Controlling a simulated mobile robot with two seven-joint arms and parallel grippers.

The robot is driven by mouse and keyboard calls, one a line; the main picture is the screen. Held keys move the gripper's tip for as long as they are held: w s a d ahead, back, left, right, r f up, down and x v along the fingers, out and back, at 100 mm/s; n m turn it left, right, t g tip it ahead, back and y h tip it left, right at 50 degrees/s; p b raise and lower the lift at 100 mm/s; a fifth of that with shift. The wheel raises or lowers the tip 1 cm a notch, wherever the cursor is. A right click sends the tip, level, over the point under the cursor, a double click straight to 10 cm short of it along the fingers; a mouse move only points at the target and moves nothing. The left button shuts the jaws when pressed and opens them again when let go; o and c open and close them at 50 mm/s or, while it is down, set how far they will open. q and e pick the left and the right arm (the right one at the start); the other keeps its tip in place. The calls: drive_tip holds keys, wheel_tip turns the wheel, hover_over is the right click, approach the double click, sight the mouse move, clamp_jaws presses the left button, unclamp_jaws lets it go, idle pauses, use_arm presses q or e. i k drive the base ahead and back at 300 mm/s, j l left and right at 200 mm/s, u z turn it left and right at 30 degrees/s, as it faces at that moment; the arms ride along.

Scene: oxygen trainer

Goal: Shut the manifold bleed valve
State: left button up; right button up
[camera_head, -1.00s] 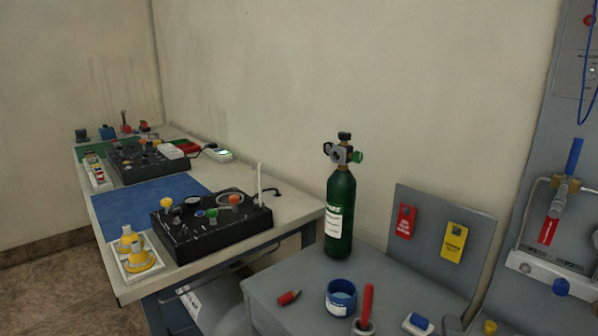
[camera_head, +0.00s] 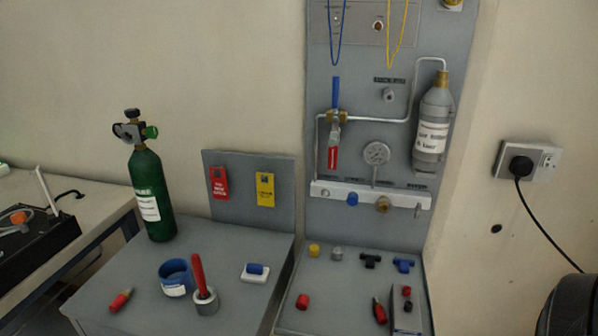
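The white manifold (camera_head: 326,190) is a horizontal bar low on the upright grey panel. Along it sit a blue knob (camera_head: 352,199), a brass fitting (camera_head: 382,204) and a small silver fitting (camera_head: 418,210) at the right end. Small labels above them are too small to read, so I cannot tell for sure which one is the bleed valve or whether it is open. A round gauge (camera_head: 376,154) stands above the bar. Neither gripper is in view.
A grey cylinder (camera_head: 431,130) hangs on the panel's right. A green oxygen cylinder (camera_head: 152,190) stands on the left bench with a blue tape roll (camera_head: 175,277). A wall socket (camera_head: 530,160) is at right.

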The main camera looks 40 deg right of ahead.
sight(417, 209)
drive_tip(key=z, duration=1.6)
drive_tip(key=i+l+z, duration=0.1)
drive_tip(key=i+l, duration=0.2)
drive_tip(key=l, duration=0.2)
drive_tip(key=k+l, duration=0.1)
drive_tip(key=l, duration=0.25)
drive_tip(key=k+l, duration=0.1)
drive_tip(key=l, duration=0.3)
drive_tip(key=k+l+u, duration=0.1)
drive_tip(key=l, duration=0.25)
